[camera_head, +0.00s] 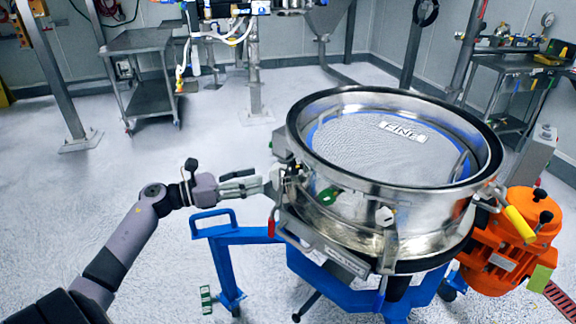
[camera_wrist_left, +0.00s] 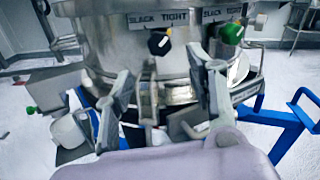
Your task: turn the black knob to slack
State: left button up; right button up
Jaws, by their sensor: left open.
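The black knob (camera_wrist_left: 159,42) sits on the sifter's steel wall in the left wrist view, under a label plate (camera_wrist_left: 158,18) that seems to read SLACK and TIGHT. A pale mark on the knob points to the upper right, toward TIGHT. A green knob (camera_wrist_left: 231,33) is to its right under a similar plate. My left gripper (camera_wrist_left: 160,66) is open and empty, its fingers spread below and either side of the black knob, apart from it. In the head view my left gripper (camera_head: 260,183) is at the sifter's left side; I cannot make out the black knob there.
The round steel sifter (camera_head: 390,200) with its mesh top stands on a blue frame (camera_head: 240,237). Clamps and a red-tipped handle (camera_head: 271,224) are close to the gripper. An orange motor (camera_head: 508,245) is at right.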

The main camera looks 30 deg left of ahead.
aim_at(289, 169)
pick_arm(q)
jog(key=p+x, duration=0.2)
jog(key=x, duration=0.7)
jog(key=shift+w, duration=0.25)
jog(key=shift+w+d+f, duration=0.1)
jog(key=shift+w+d, duration=0.2)
jog(key=shift+w, duration=0.05)
pick_arm(e)
jog(key=w+r, duration=0.1)
jog(key=a+r, duration=0.1)
jog(key=r, duration=0.1)
jog(key=shift+w+a, duration=0.15)
jog(key=shift+w, duration=0.2)
pick_arm(q)
jog(key=c, duration=1.1)
jog(key=shift+c, duration=0.2)
pick_arm(e)
jog(key=shift+s+d, duration=0.1)
jog(key=shift+d, duration=0.3)
